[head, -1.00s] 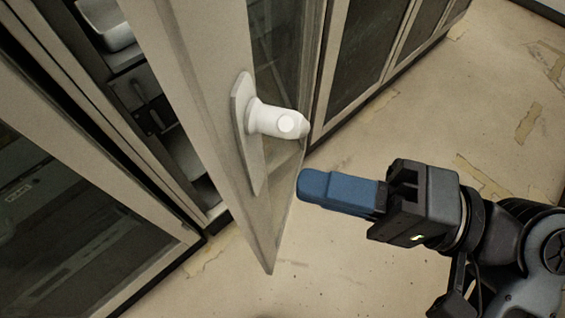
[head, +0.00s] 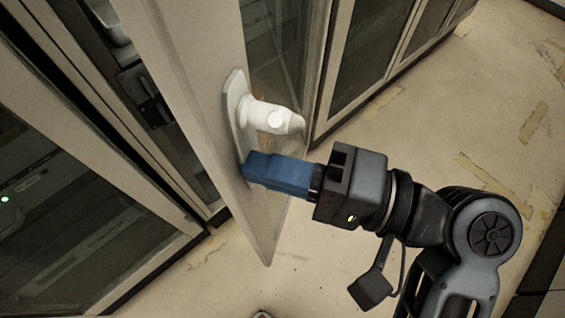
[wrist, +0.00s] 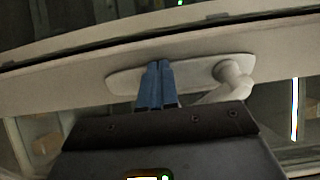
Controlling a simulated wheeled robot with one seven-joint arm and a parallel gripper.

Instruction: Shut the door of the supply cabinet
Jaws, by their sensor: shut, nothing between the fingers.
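The supply cabinet's door (head: 200,60) stands partly open in the head view, a pale framed door with a glass pane. Its white handle (head: 272,117) sticks out from a white backplate (head: 236,95). My gripper (head: 244,168) is shut and empty, its blue fingertips at the lower part of the backplate, just below the handle. In the wrist view the blue fingers (wrist: 158,68) overlap the backplate (wrist: 125,80), left of the handle (wrist: 233,75). They look to be touching or very close to it; I cannot tell which. The door hides part of the cabinet's inside.
Shelves with dark items (head: 145,95) show in the opening left of the door. A glass-fronted cabinet (head: 60,200) stands at the lower left and another (head: 375,60) behind the door at the right. The worn floor (head: 450,110) at the right is clear.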

